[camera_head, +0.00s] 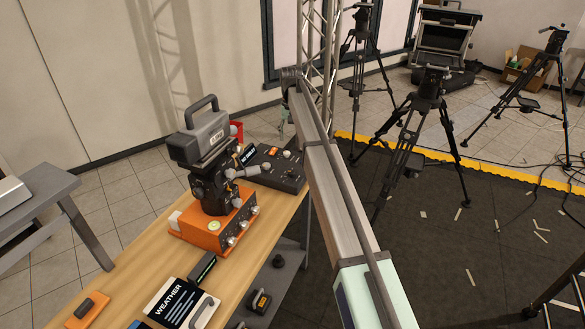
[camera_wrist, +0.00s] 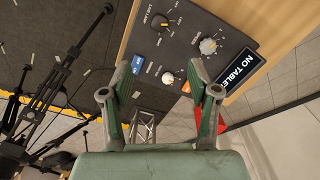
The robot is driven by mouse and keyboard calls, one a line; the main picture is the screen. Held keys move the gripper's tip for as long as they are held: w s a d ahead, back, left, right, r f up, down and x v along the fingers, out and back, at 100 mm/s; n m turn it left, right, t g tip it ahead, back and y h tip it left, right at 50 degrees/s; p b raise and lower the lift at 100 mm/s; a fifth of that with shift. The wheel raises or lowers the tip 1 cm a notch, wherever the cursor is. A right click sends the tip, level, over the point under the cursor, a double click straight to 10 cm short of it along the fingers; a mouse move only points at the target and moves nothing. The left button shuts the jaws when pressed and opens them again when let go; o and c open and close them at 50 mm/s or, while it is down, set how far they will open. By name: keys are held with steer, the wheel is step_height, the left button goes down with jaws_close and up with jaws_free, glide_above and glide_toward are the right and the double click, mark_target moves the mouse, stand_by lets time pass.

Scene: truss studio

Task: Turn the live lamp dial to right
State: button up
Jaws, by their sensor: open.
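The dark control panel (camera_wrist: 185,50) fills the upper middle of the wrist view, upside down. A black knob (camera_wrist: 162,22) with a yellow mark sits near its top edge, beside small lettering that seems to read LIVE LAMP. A larger grey knob (camera_wrist: 208,46) and a small pale knob (camera_wrist: 168,78) are also on it. My gripper (camera_wrist: 157,74) is open and empty, its fingers apart with the pale knob between them in the picture. No contact with a knob is visible. In the head view the panel (camera_head: 283,168) lies at the table's far end; my arm hides part of that area.
An orange box (camera_head: 212,236) bearing a camera (camera_head: 203,137) stands on the wooden table (camera_head: 133,272) nearby. A WEATHER card (camera_head: 178,303) lies in front. Tripods (camera_head: 425,105) stand on the floor to the right.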

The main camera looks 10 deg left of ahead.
mark_target(292, 171)
step_height(292, 171, down, 16)
steer(key=p, duration=0.4)
steer(key=shift+f+p, duration=0.15)
steer(key=shift+p, duration=0.15)
steer(key=c, duration=1.2)
